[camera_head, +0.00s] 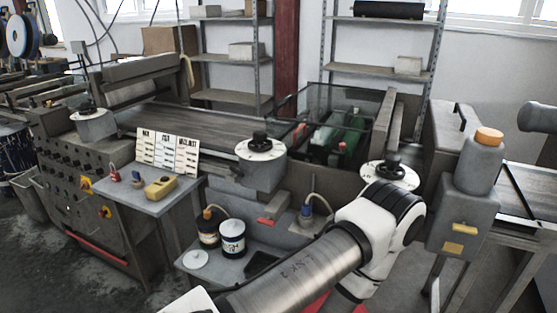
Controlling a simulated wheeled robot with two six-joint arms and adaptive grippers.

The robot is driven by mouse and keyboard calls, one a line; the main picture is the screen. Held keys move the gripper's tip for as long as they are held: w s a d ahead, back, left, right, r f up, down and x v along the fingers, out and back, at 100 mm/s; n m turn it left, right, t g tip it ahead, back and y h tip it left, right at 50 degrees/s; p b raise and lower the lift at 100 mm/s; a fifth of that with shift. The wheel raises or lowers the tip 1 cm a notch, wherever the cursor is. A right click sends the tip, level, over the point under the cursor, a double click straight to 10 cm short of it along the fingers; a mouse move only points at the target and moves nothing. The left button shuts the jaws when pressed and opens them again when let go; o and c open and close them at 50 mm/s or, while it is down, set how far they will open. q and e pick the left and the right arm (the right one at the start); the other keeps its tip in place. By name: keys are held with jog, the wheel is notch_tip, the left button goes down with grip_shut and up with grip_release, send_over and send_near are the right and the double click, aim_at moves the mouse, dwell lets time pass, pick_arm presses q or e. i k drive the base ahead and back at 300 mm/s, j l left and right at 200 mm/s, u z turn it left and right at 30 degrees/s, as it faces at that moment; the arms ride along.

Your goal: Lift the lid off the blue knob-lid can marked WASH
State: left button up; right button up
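Two dark cans stand on a low grey shelf (222,270) in the head view. The front can (232,247) looks dark blue with a white band; its marking is too small to read. Its top shows a pale rim, and I cannot tell whether a lid is on it. The other can (207,238), behind it to the left, has an orange-yellow top part. A pale round disc (195,260) with a small bump, like a knobbed lid, lies on the shelf at the front left. One of my arms crosses the lower middle. Neither gripper shows.
A dark flat tray (262,263) lies right of the cans. A grey side table (150,203) behind left holds a yellow device (160,187), small bottles and white cards (166,152). The conveyor (185,123) runs behind. A grey post with an orange cap (489,136) stands right.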

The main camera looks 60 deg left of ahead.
aim_at(233, 227)
jog(key=u, duration=2.15)
jog(key=z, duration=0.75)
jog(key=j+z, duration=0.9)
jog(key=j, duration=0.25)
jog(key=k+j+z, duration=0.15)
jog(key=j+z, duration=0.25)
jog(key=j, duration=0.75)
jog(key=i+j+z, duration=0.1)
jog(key=j, duration=0.45)
